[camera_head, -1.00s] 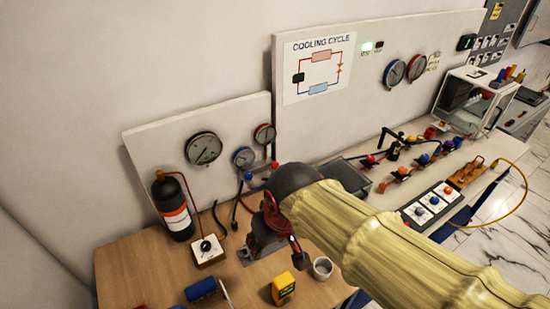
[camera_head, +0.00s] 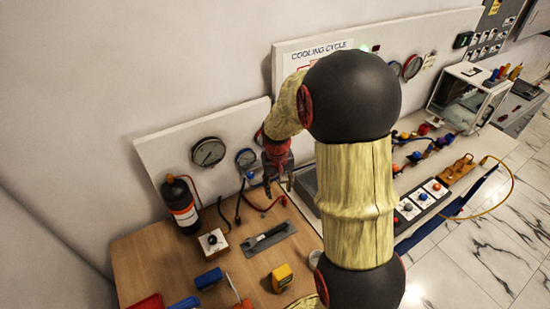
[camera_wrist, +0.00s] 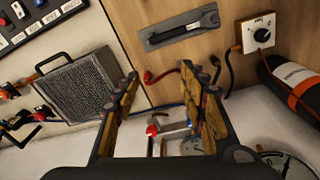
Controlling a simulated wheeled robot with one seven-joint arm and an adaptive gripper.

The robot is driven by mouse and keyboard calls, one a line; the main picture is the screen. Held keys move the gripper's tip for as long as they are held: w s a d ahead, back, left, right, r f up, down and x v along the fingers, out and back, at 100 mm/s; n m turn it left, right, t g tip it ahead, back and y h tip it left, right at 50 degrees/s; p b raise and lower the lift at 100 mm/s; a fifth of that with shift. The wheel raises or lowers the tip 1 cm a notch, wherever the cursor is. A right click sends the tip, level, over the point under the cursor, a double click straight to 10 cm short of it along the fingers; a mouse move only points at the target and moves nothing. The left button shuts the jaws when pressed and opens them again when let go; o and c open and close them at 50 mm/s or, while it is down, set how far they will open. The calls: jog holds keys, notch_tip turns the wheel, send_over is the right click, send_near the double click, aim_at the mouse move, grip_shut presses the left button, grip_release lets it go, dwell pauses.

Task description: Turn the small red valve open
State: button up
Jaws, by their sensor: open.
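A small red valve knob (camera_wrist: 151,130) sits on a pale gauge manifold in the wrist view, seen between my fingers and apart from them. In the head view my gripper and arm hide this knob. A red hose end (camera_wrist: 148,77) shows beyond the left finger.
A grey tray with a dark-handled tool (camera_head: 267,239) lies on the wooden table (camera_head: 150,262). A black bottle (camera_head: 181,205) and a white knob box (camera_head: 213,241) stand left. A yellow meter (camera_head: 282,277) is near the front. A grey finned block (camera_wrist: 75,95) shows in the wrist view.

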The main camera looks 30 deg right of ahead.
jog(key=w+d+f+m+p, duration=0.1)
jog(key=w+d+f+p, duration=0.1)
jog(key=w+d+f, duration=0.6)
jog(key=w+d+r+t+h, duration=0.1)
jog(key=w+d+r+t, duration=0.2)
jog(key=w, duration=0.5)
jog(key=shift+m, duration=0.4)
jog(key=shift+w+a+x, duration=0.1)
jog(key=shift+w+x, duration=0.1)
jog(key=shift+x, duration=0.85)
jog(key=shift+w+a+x, duration=0.1)
jog(key=shift+w+x, duration=0.1)
jog(key=shift+x, duration=0.85)
jog(key=shift+w+a+x, duration=0.1)
jog(key=shift+w+x, duration=0.1)
jog(key=shift+x, duration=0.85)
jog(key=shift+r, duration=0.15)
grip_shut()
